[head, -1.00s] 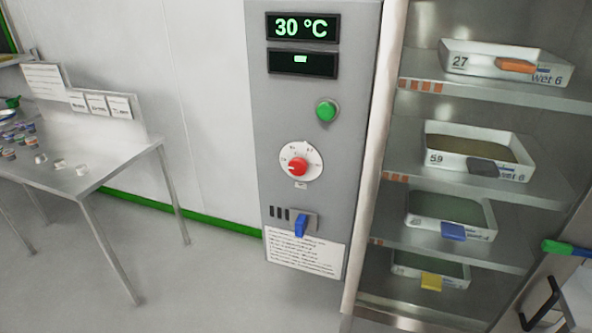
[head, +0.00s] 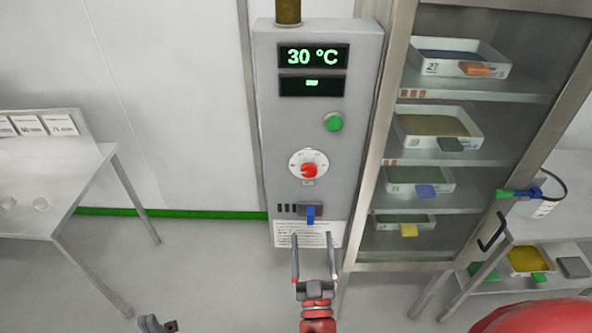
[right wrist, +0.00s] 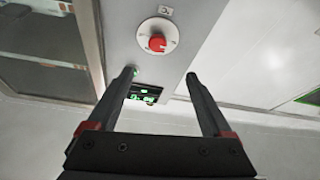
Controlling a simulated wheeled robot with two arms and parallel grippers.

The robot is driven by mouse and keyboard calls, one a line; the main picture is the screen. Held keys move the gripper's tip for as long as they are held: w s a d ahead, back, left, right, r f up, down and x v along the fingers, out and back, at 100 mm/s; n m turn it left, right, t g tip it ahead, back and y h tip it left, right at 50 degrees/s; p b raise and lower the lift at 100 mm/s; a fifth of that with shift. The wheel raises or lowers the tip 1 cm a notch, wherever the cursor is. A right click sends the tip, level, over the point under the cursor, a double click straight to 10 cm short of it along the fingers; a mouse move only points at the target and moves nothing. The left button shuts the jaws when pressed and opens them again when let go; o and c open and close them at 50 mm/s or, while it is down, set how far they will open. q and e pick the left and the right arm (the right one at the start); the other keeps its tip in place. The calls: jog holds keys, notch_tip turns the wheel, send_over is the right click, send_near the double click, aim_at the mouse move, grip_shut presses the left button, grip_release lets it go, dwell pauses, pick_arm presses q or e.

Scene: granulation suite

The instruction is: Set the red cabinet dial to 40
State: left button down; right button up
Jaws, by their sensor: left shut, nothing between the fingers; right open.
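The red dial (head: 309,170) sits on a white round scale plate on the grey cabinet panel (head: 273,135). The display (head: 313,56) above it reads 30 °C. The pointer's exact mark is too small to read. My right gripper (head: 312,237) is open and empty, below the dial in front of the panel's lower label. In the right wrist view the dial (right wrist: 158,43) shows beyond the open fingertips (right wrist: 159,75), apart from them. My left gripper (head: 158,324) is shut and empty at the bottom edge, only partly in view.
A green button (head: 333,122) is above the dial and a blue switch (head: 311,214) below it. A glass-fronted cabinet with trays (head: 437,130) stands to the right. A steel table (head: 65,195) stands at left. Floor between table and panel is clear.

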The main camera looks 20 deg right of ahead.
aim_at(309, 173)
jog(key=p+x, duration=0.1)
jog(key=x, duration=0.4)
jog(key=p+x, duration=0.2)
jog(key=x, duration=0.3)
jog(key=p+x, duration=0.2)
jog(key=x, duration=0.3)
jog(key=shift+w+d+r, duration=0.2)
jog(key=shift+d, duration=0.15)
jog(key=shift+w+d+r+p, duration=0.15)
jog(key=shift+w+p, duration=0.2)
jog(key=shift+w, duration=0.25)
grip_shut()
